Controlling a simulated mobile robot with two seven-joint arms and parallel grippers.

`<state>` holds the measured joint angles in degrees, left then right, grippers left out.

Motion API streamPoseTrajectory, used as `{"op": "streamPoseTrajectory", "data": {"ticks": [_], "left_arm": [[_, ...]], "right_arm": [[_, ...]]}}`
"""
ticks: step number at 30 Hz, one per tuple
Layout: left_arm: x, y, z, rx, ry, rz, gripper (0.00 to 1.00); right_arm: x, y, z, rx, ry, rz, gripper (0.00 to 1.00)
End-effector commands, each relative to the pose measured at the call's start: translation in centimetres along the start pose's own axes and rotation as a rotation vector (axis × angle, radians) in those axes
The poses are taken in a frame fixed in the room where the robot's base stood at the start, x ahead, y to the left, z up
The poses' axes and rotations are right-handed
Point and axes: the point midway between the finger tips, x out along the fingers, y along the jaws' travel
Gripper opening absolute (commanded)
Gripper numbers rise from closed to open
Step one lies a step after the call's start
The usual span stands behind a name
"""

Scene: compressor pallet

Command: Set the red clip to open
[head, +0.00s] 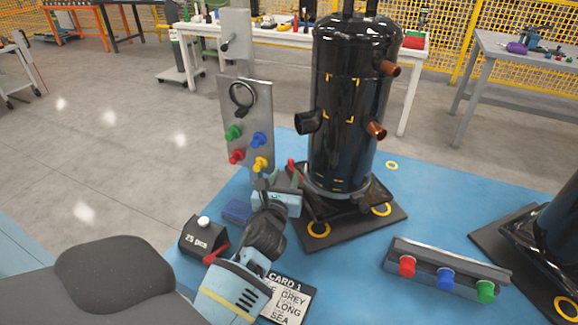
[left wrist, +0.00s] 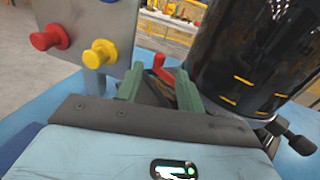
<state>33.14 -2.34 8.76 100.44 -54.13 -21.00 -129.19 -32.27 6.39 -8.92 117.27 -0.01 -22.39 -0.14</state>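A red clip (head: 291,165) shows at the foot of the black compressor (head: 340,110), on its left side. In the left wrist view the red clip (left wrist: 160,66) stands up beyond and between my green fingertips, nearer the right one. My left gripper (head: 284,180) is open, with its fingers apart and pointing toward the clip. It also shows in the left wrist view (left wrist: 160,85). I cannot tell whether the clip touches a finger, and its lower part is partly hidden. My right gripper is not in view.
A grey panel (head: 262,105) with coloured knobs stands left of the compressor, close to my left gripper. A black box marked 25 pcs (head: 195,242), a text card (head: 290,302) and a bar with coloured buttons (head: 425,279) lie on the blue pallet (head: 345,300). Another compressor stands far right.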

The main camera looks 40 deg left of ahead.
Motion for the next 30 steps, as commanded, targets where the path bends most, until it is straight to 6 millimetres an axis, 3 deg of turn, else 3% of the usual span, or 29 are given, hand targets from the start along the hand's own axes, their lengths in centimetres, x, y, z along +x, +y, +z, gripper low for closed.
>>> {"op": "streamPoseTrajectory", "data": {"ticks": [9, 21, 30], "left_arm": [[4.1, 0.0, 0.0, 0.002, -0.001, 0.0, 0.38], [4.7, 0.0, 0.0, 0.001, 0.0, 0.0, 0.38], [4.7, 0.0, 0.0, 0.001, 0.0, 0.0, 0.0]], "right_arm": [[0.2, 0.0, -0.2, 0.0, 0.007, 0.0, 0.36], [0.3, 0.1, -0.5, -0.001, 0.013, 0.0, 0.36], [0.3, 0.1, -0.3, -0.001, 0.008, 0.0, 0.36]]}}
